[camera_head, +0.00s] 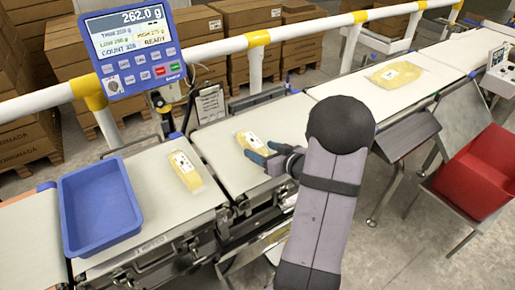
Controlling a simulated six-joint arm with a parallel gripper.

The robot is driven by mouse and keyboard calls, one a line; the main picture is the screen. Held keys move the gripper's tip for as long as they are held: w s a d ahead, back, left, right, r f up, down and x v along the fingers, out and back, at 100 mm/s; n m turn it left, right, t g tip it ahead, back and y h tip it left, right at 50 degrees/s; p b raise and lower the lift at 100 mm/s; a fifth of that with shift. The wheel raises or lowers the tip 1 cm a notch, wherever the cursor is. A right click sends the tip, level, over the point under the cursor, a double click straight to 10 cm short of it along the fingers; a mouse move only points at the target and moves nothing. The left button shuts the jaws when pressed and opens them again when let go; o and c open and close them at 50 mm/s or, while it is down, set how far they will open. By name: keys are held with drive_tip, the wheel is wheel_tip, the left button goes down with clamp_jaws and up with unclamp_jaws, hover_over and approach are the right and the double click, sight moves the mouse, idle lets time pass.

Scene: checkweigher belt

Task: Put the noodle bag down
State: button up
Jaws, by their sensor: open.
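A small yellow bag with a white label (251,141), which looks like the noodle bag, lies flat on the middle belt section. My gripper (262,157) is at its near right side, with blue fingertips spread open. The fingertips overlap the bag's near edge in this view, and I cannot tell whether they touch it. A similar yellow bag (185,171) lies on the belt section to the left. A larger, flatter yellow bag (396,74) lies on the belt at the upper right. My forearm hides part of the belt frame.
A blue tray (128,220) sits on the left belt. A display (133,45) reading 262.0 g and READY stands behind the belts, near a white and yellow rail (221,47). A red bin (480,172) is at the right. The middle belt has free room around its bag.

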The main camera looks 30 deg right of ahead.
drive_tip(key=v, duration=0.8)
idle(0.4)
drive_tip(key=shift+w+g+h+p, duration=0.7)
drive_tip(key=shift+w+g+p, duration=0.05)
drive_tip(key=shift+g+p, duration=0.1)
drive_tip(key=shift+w+a+g+h+p, duration=0.1)
drive_tip(key=shift+g+h+p, duration=0.3)
drive_tip(key=shift+g+h, duration=0.15)
drive_tip(key=shift+a+g+h+p, duration=0.25)
drive_tip(key=shift+a+g+p, duration=0.1)
drive_tip(key=shift+g, duration=0.15)
drive_tip(key=s+a+g+y+p, duration=0.1)
drive_tip(key=s+a+g, duration=0.4)
drive_tip(key=s+a, duration=0.3)
drive_tip(key=s+a+g+y+p, duration=0.1)
drive_tip(key=s+a+g, duration=0.3)
drive_tip(key=s+a, duration=0.5)
drive_tip(key=a+p, duration=0.1)
drive_tip(key=a, duration=0.5)
drive_tip(key=shift+a+f+n+g+y, duration=0.25)
drive_tip(key=shift+n+g+y, duration=0.05)
drive_tip(key=shift+n+g, duration=0.1)
idle(0.5)
